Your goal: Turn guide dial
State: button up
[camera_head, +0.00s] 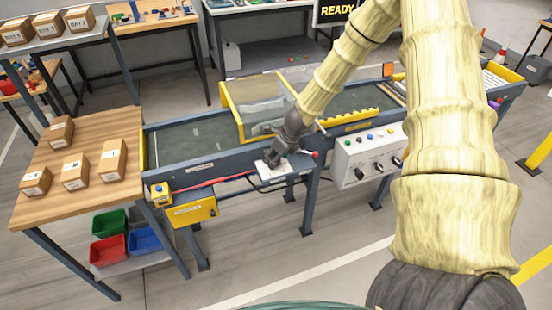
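My gripper (273,159) is dark grey and small in this view. It points down at a small white plate (283,172) on the front side of the conveyor, and its fingers are too small and dark to tell open from shut. The gripper covers part of the plate, so whatever sits under the fingers is hidden. I cannot tell if it touches. A red-tipped lever (312,154) sticks out at the plate's right. To the right, a white control box (368,157) has black knobs and coloured buttons; I cannot read which dial is the guide dial.
The conveyor (195,138) runs behind the plate, with a yellow-framed clear guard (256,101) over it. A yellow box (191,212) hangs on the front left. A wooden table (98,135) with several cartons stands left. Open floor lies in front.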

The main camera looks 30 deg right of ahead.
jog(key=v, duration=1)
jog(key=shift+s+r, duration=0.25)
jog(key=shift+d, duration=0.15)
